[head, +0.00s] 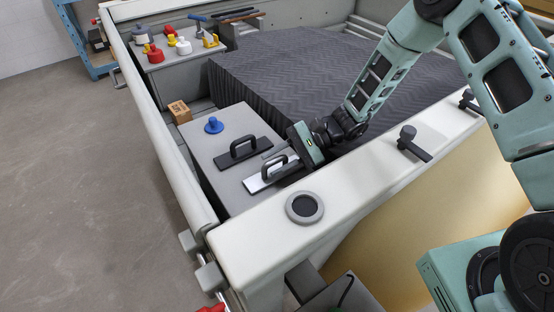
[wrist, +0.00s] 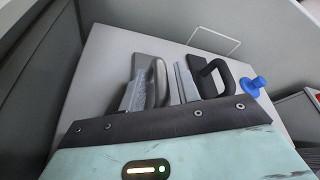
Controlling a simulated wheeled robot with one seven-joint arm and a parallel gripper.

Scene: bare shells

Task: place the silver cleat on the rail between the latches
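The silver cleat (head: 258,185), a flat pale plate with a dark arched handle, lies on the grey worktop below the rail. In the wrist view its handle (wrist: 158,80) shows between my two fingers. My gripper (head: 279,160) is low over the worktop at the cleat. Its fingers (wrist: 160,88) look apart, one on each side of the handle; contact cannot be told. The white rail (head: 362,178) runs along the near side. One dark latch (head: 412,140) stands on it, and another latch (head: 470,101) is farther right, partly behind my arm.
A black handled plate (head: 240,152) lies beside the cleat, close to one finger. A blue knob (head: 213,125) stands behind it, with a cardboard box (head: 179,112) farther back. A round grey ring (head: 304,207) sits on the rail. The rail between the latches looks clear.

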